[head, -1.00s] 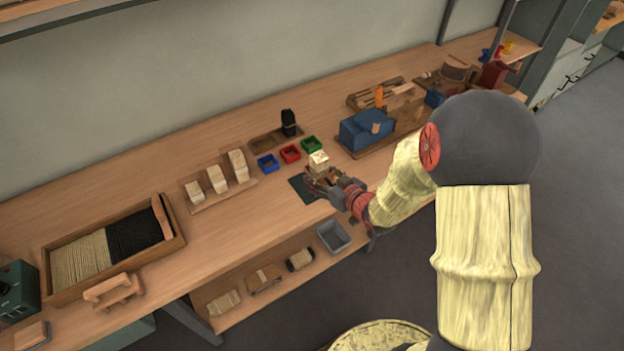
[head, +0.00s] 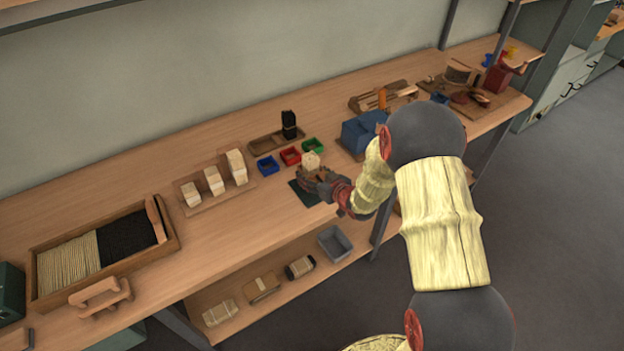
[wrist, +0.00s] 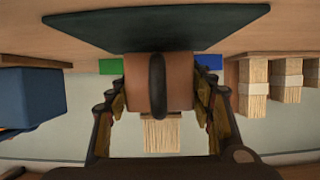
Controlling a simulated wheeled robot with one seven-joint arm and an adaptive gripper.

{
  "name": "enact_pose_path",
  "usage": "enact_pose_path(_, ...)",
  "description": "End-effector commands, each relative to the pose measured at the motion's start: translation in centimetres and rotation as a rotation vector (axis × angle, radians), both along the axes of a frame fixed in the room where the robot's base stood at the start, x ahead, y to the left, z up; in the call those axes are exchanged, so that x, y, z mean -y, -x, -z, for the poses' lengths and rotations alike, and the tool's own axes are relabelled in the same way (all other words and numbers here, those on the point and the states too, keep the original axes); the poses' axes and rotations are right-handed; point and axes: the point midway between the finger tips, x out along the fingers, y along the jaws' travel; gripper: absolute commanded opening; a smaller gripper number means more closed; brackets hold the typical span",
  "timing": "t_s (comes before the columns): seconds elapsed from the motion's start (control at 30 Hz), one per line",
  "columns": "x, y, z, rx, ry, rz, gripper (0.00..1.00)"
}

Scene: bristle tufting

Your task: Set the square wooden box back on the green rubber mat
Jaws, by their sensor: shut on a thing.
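The square wooden box (wrist: 175,85) is brown, with a dark ring on its near face and a pale bristle tuft (wrist: 162,135) sticking out of it. My gripper (wrist: 160,95) is shut on it, one finger on each side. The wrist picture is upside down. The green rubber mat (wrist: 215,30) lies below the box there, and the box's base appears level with the mat's far edge; I cannot tell if they touch. In the head view my gripper (head: 318,183) is over the mat (head: 303,194), which it partly hides; the pale tuft (head: 311,160) shows above it.
Blue (head: 267,164), red (head: 290,156) and green (head: 312,146) bins stand just behind the mat. A blue block-shaped item (head: 360,130) is to the right. Banded bristle blocks (head: 214,181) stand on a wooden rack to the left.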

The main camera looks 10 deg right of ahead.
Motion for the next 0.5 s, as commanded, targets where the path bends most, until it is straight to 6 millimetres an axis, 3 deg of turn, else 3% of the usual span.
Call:
enact_pose_path(0.07,0.04,-0.08,1.07,0.002,0.000,0.001,0.23)
enact_pose_path(0.47,0.03,-0.09,1.30,0.003,0.000,0.001,0.23)
enact_pose_path(0.5,0.03,-0.04,1.27,0.001,0.001,0.001,0.55)
